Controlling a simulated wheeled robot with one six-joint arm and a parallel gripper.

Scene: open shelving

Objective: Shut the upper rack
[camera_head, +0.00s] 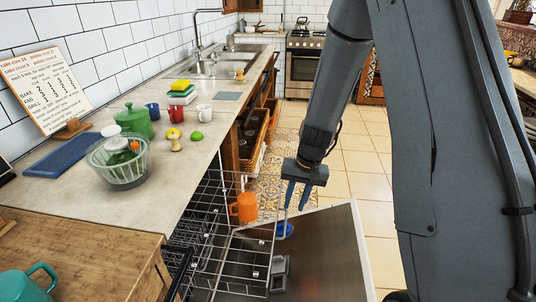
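The upper rack (230,232) is a wire basket drawn out of the dishwasher, below the counter's front edge. An orange mug (243,207) sits in it. The dishwasher door (322,250) is folded down flat to the right of and below the rack. My gripper (298,196) points down near the rack's outer far corner, above the door. Its two blue-grey fingers are apart, with nothing seen between them. Whether a finger touches the rack's wire is not clear. The back of the rack is hidden under the counter.
A blue item (285,230) and a grey piece (279,273) show low by the rack's outer side. Open wicker drawers (259,145) stick out beyond the rack. The counter (190,158) holds a green pot, bowl and cups. Tiled floor (368,187) lies free to the right.

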